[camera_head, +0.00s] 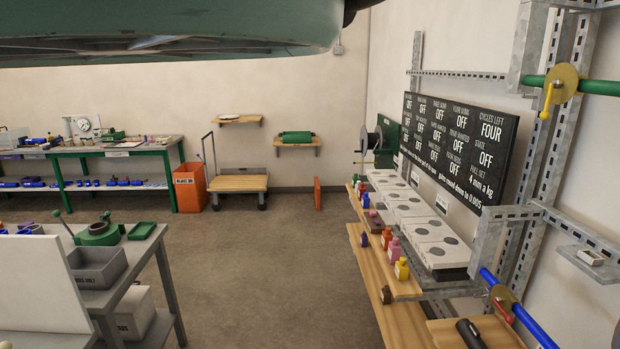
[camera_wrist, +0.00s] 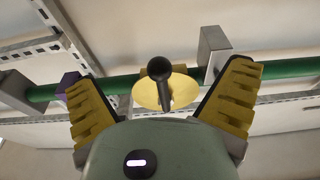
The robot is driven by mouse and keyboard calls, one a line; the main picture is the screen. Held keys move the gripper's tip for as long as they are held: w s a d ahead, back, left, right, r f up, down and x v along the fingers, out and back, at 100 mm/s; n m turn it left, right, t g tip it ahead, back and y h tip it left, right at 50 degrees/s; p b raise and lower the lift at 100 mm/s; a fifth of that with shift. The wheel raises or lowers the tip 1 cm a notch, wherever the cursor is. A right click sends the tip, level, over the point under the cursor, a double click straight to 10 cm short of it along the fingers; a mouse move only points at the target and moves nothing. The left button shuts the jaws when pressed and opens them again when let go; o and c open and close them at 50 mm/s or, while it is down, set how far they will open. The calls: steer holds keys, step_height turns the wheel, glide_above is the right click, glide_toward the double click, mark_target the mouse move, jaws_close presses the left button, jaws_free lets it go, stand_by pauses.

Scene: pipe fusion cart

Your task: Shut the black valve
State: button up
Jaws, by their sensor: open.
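The black valve (camera_wrist: 159,69) shows in the wrist view as a dark lever with a round knob, in front of a yellow disc (camera_wrist: 146,97) on a green pipe. The lever points toward the camera, and its stem runs down a little to the right. My gripper (camera_wrist: 161,77) is open, with one yellow ridged finger on each side of the lever. The lever appears between the fingers, with gaps on both sides; I cannot tell its depth relative to the fingertips. My gripper is not in the head view, and I cannot make out the black valve there.
The green pipe (camera_wrist: 290,69) crosses the wrist view, with a grey bracket (camera_wrist: 213,52) near the right finger and a purple piece (camera_wrist: 68,82) near the left. In the head view, a yellow-handled valve (camera_head: 562,84) sits on the upper right pipe, and a red-handled one (camera_head: 503,309) sits lower.

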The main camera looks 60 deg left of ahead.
steer(key=shift+s+r+p, duration=0.1)
steer(key=shift+r+p, duration=0.15)
steer(key=shift+p, duration=0.55)
steer(key=shift+s+a+p, duration=0.15)
steer(key=shift+s+p, duration=0.1)
steer(key=shift+p, duration=0.95)
steer(key=r+p+v, duration=0.2)
steer(key=p+v, duration=1.1)
steer(key=p, duration=0.1)
steer(key=shift+s+a, duration=0.2)
steer(key=shift+r, duration=0.1)
